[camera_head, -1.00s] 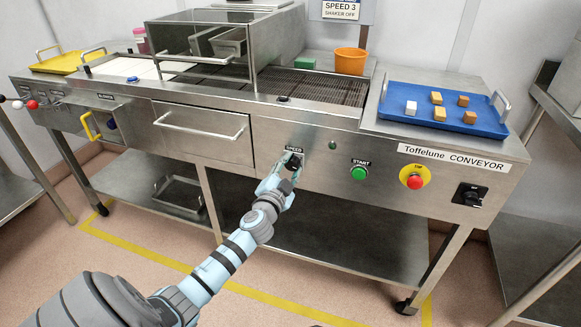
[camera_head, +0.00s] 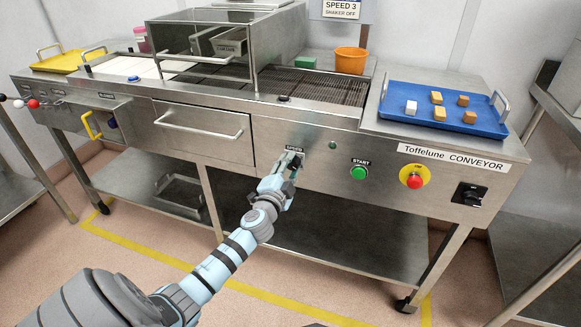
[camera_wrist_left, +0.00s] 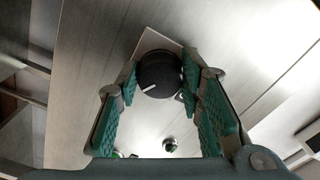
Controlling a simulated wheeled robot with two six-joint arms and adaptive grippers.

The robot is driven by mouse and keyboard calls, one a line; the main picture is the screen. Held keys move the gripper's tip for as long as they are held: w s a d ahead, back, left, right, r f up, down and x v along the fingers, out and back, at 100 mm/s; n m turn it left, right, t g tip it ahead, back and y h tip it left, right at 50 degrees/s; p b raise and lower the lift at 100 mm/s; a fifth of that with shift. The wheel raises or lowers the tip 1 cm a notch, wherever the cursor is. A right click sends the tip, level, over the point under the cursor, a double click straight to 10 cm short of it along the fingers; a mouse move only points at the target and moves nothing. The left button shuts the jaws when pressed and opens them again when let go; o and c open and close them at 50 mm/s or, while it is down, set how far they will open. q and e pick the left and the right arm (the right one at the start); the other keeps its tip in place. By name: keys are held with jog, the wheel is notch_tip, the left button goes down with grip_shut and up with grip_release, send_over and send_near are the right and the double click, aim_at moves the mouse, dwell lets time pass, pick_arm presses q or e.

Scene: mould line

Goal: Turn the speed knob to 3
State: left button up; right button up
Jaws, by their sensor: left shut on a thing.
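The speed knob (camera_wrist_left: 158,70) is round and black with a white pointer line, which points to the lower left in the left wrist view. My left gripper (camera_head: 290,163) is at the knob on the conveyor's front panel, under the SPEED label (camera_head: 294,149). Its green finger pads show on both sides of the knob in the left wrist view, shut on it. In the head view the fingers mostly hide the knob, and its scale numbers cannot be read. A sign (camera_head: 342,9) above reads SPEED 3, SHAKER OFF. My right gripper is not in view.
Right of the knob on the panel are a small green lamp (camera_head: 333,145), the green START button (camera_head: 358,173), a red stop button (camera_head: 414,181) and a black rotary switch (camera_head: 469,195). A drawer handle (camera_head: 198,126) sticks out on the left. A blue tray (camera_head: 393,112) with several cubes stands above.

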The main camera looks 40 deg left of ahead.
pick_arm(q)
jog(key=o, duration=1.2)
jog(key=shift+c, duration=0.2)
jog(key=v, duration=1.2)
jog(key=shift+w, duration=0.1)
